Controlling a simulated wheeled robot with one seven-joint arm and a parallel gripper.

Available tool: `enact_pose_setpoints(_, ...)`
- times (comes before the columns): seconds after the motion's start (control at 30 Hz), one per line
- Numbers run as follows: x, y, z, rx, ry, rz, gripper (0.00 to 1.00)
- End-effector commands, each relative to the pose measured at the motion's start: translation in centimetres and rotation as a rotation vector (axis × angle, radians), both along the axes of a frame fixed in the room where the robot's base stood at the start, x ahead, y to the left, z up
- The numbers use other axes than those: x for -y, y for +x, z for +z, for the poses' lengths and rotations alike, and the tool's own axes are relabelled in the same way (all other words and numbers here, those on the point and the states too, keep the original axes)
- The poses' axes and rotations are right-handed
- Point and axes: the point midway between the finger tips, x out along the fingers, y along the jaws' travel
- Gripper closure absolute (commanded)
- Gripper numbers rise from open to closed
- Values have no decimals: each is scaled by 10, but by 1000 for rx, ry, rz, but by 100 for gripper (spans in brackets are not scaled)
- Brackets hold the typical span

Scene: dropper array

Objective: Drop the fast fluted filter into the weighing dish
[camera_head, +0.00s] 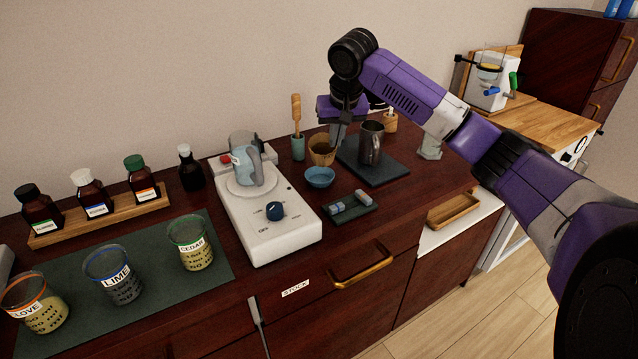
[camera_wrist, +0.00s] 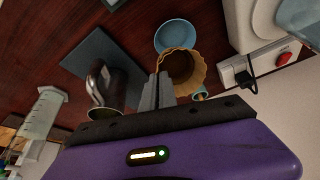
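The fluted filter (camera_head: 321,152) is a tan, pleated cup, open at the top. It also shows in the wrist view (camera_wrist: 185,70). The weighing dish (camera_head: 320,178) is a small round blue bowl on the dark counter, just in front of the filter. In the wrist view the dish (camera_wrist: 175,31) lies beyond the filter and is partly covered by it. My gripper (camera_head: 338,142) is at the filter's right rim. In the wrist view its fingers (camera_wrist: 158,78) are close together at the filter's edge. I cannot tell whether the filter touches the counter.
A metal pitcher (camera_head: 371,143) stands on a dark mat (camera_head: 385,172), close right of my gripper. A pestle cup (camera_head: 298,147) is left of the filter. A small green tray (camera_head: 350,211) lies in front.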

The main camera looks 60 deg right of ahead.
Motion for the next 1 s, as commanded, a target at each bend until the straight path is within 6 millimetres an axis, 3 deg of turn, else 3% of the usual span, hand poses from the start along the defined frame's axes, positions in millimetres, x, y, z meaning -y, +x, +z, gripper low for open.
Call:
enact_pose_setpoints(0.17,0,0,1,0,0,0,100)
enact_pose_setpoints(0.2,0,0,1,0,0,0,90)
enact_pose_setpoints(0.3,0,0,1,0,0,0,72)
enact_pose_setpoints(0.67,-1,-1,4,0,0,0,72)
enact_pose_setpoints(1.0,-16,-13,51,1,-1,2,72)
